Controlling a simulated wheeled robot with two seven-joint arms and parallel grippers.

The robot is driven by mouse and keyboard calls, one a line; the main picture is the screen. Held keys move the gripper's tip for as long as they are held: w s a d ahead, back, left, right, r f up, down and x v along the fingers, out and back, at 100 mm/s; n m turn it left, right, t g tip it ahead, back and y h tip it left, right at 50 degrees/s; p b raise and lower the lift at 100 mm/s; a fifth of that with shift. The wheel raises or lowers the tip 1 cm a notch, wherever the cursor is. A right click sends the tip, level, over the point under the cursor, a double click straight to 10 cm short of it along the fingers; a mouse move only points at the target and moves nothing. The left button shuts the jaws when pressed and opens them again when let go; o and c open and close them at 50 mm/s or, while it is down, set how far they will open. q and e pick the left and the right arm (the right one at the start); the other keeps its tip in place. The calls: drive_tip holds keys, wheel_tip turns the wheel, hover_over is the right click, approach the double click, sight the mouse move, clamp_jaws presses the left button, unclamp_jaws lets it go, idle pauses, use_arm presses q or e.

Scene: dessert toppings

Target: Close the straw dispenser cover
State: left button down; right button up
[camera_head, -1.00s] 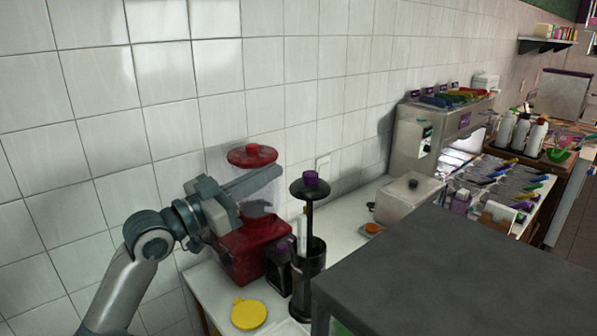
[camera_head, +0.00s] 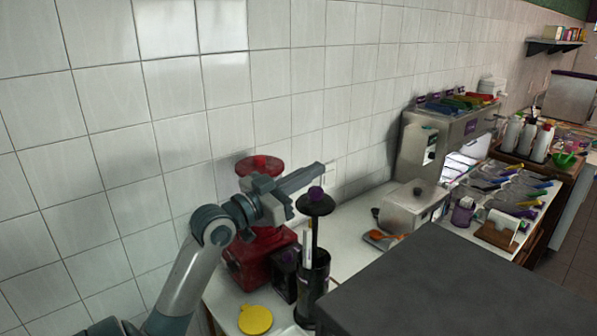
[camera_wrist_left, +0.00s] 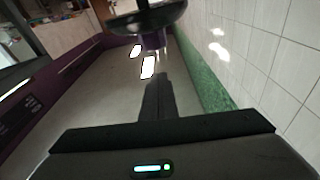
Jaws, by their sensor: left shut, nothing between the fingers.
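The straw dispenser (camera_head: 314,284) is a dark upright cylinder on the white counter, left of the grey surface. Its black cover (camera_head: 315,205), with a purple knob (camera_head: 316,193), stands raised well above the body on a thin post. White straws (camera_head: 307,248) show beside the post. My left gripper (camera_head: 315,171) is shut and empty, its tip just above the purple knob in the head view. In the left wrist view the black cover (camera_wrist_left: 140,20) is at the top edge, beyond my shut fingers. Touching or apart is hard to tell. My right gripper is out of view.
A red machine (camera_head: 258,262) stands left of the dispenser, partly behind my left arm. A black container (camera_head: 284,278) stands between them. A yellow lid (camera_head: 255,320) lies in front. A dark grey surface (camera_head: 440,285) lies at the right. Tiled wall is behind.

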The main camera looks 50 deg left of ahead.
sight(305, 249)
use_arm(q)
drive_tip(key=shift+s+a+f+p, duration=0.1)
drive_tip(key=shift+s+f+p, duration=0.1)
drive_tip(key=shift+f, duration=0.8)
drive_tip(key=shift+s+a+f+p, duration=0.1)
drive_tip(key=shift+f+p, duration=0.1)
drive_tip(key=shift+f, duration=0.8)
drive_tip(key=shift+w, duration=0.1)
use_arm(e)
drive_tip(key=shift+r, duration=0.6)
use_arm(q)
drive_tip(key=shift+f, duration=0.1)
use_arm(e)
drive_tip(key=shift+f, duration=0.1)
